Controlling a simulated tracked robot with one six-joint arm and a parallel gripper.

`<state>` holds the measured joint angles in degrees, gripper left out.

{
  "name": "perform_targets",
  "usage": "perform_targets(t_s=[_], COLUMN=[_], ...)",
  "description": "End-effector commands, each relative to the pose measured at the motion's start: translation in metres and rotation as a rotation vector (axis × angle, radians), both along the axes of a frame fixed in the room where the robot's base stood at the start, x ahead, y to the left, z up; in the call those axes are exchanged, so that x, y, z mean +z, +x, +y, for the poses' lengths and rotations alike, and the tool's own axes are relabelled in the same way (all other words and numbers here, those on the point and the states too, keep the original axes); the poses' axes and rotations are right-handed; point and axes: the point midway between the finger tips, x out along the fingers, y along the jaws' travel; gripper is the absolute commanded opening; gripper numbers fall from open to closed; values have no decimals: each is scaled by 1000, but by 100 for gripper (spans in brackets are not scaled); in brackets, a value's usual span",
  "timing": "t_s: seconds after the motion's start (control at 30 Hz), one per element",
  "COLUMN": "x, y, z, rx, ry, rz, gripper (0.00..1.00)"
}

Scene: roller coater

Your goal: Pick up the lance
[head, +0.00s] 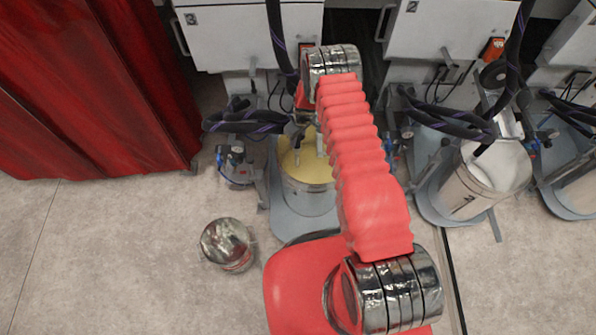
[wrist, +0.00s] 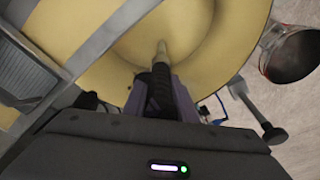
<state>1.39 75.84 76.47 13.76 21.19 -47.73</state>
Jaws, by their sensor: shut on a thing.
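In the wrist view my gripper (wrist: 161,92) is shut on the lance (wrist: 162,52). The lance shows as a dark ribbed piece with a pale, narrow tip, pointing away from my gripper over the pale yellow contents of a round hopper (wrist: 225,30). I cannot tell whether the tip touches the yellow material. In the head view the same hopper (head: 307,190) stands beside and partly behind my red arm, with a yellow top and metal wall. My gripper and its hold are hidden there behind the arm.
A metal pot (head: 228,244) stands on the floor left of the hopper. Dark hoses (head: 250,122) hang near the arm. Another metal hopper (head: 487,170) stands to the right. White cabinets (head: 240,35) line the back, a red curtain (head: 85,95) the left. The front-left floor is clear.

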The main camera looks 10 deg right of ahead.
Motion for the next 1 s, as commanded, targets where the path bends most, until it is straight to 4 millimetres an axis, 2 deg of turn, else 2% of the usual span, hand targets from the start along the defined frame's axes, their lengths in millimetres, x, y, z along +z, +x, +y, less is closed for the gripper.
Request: perform_targets(t_s=[0.33,0.53,0.77,1.0], x=[4,19,54,101], y=[1,2,2,2], z=[0,0,0,0], rx=[0,0,0,0], ry=[0,0,0,0], rz=[-1,-2,-4,-5], gripper=[0,0,0,0])
